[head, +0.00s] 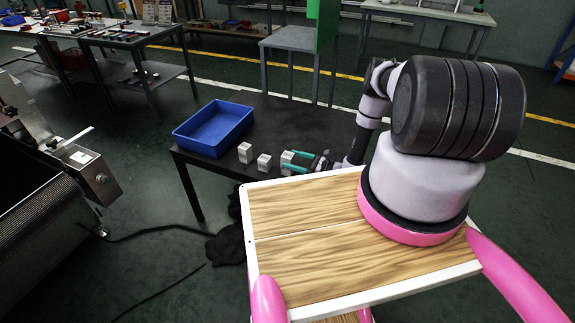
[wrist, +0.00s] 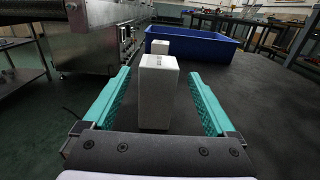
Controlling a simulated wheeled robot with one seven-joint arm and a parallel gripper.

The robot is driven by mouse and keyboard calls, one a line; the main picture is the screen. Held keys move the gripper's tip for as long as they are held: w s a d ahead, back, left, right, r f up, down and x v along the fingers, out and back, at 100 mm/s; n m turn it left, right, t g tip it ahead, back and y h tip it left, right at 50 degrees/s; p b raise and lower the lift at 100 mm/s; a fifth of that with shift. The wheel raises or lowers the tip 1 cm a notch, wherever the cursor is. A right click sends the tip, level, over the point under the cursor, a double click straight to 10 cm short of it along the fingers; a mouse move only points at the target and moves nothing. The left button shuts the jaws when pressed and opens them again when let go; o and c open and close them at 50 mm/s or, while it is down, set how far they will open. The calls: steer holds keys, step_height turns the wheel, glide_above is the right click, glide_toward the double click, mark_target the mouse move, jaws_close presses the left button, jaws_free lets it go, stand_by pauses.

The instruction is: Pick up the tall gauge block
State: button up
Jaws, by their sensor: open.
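A tall white gauge block (wrist: 157,95) stands upright between the two teal fingers of my gripper (wrist: 160,76) in the wrist view. The gripper is open, with a gap on each side of the block. In the head view my gripper (head: 289,160) reaches in from the right over the dark table, its fingers on either side of this rightmost block (head: 286,158). Two more pale blocks stand to its left: a shorter one (head: 264,162) and a taller one (head: 245,152). In the wrist view one block (wrist: 160,47) shows behind the near one; the other is not visible there.
A blue bin (head: 214,128) stands on the dark table (head: 270,115) behind and left of the blocks; it also shows in the wrist view (wrist: 195,44). A metal machine (head: 60,170) is at the left. The table behind the blocks is clear.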

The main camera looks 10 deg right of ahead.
steer(key=shift+r+x, duration=0.15)
steer(key=shift+x, duration=1.3)
steer(key=shift+r+x, duration=0.2)
steer(key=shift+x, duration=1.2)
steer(key=shift+s, duration=0.1)
jaws_close()
